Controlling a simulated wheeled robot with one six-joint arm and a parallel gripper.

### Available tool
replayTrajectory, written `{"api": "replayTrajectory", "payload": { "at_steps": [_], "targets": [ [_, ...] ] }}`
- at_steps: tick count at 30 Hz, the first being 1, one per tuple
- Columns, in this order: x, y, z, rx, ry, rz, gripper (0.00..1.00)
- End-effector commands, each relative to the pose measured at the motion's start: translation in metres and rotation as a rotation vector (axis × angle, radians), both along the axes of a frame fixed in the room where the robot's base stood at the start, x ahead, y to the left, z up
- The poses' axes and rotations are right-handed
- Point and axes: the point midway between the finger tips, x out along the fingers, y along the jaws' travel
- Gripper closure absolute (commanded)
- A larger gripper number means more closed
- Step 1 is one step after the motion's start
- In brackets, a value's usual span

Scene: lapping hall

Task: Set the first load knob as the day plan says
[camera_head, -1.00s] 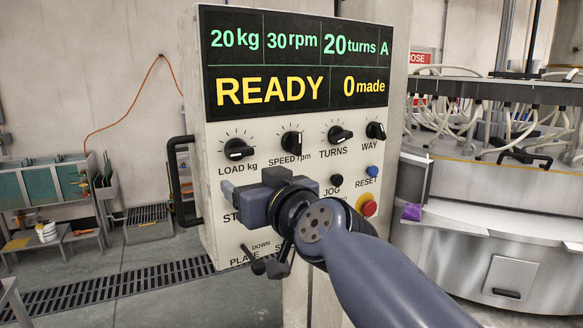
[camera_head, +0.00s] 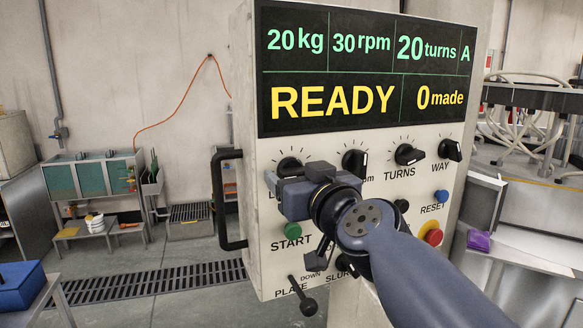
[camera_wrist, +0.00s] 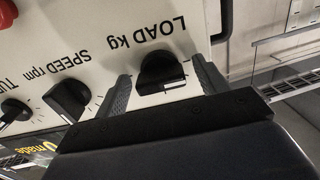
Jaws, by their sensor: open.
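The LOAD kg knob (camera_wrist: 163,72) is black with a white pointer line. In the wrist view it stands between the two fingers of my gripper (camera_wrist: 160,70), which are open on either side of it; I cannot tell whether they touch it. In the head view my gripper (camera_head: 284,184) covers the label and lower part of the LOAD knob (camera_head: 289,164). The display (camera_head: 366,70) reads 20 kg, 30 rpm, 20 turns, A, READY and 0 made. No day plan shows in view.
The SPEED knob (camera_head: 355,162) sits just right of the LOAD knob, then the TURNS knob (camera_head: 409,154) and WAY knob (camera_head: 450,150). The green START button (camera_head: 293,231) and a lever (camera_head: 303,298) lie below. A black handle (camera_head: 224,200) borders the panel's left side.

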Motion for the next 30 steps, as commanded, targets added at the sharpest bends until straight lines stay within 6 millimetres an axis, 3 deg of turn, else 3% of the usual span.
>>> {"api": "replayTrajectory", "payload": {
  "at_steps": [9, 25, 30],
  "targets": [
    [-0.0001, 0.0003, -0.0001, 0.0, 0.0, 0.0, 0.31],
    [-0.0001, 0.0002, 0.0, 0.0, 0.0, 0.0, 0.73],
    [-0.0001, 0.0002, 0.0, 0.005, 0.002, 0.0, 0.76]
  ]
}}
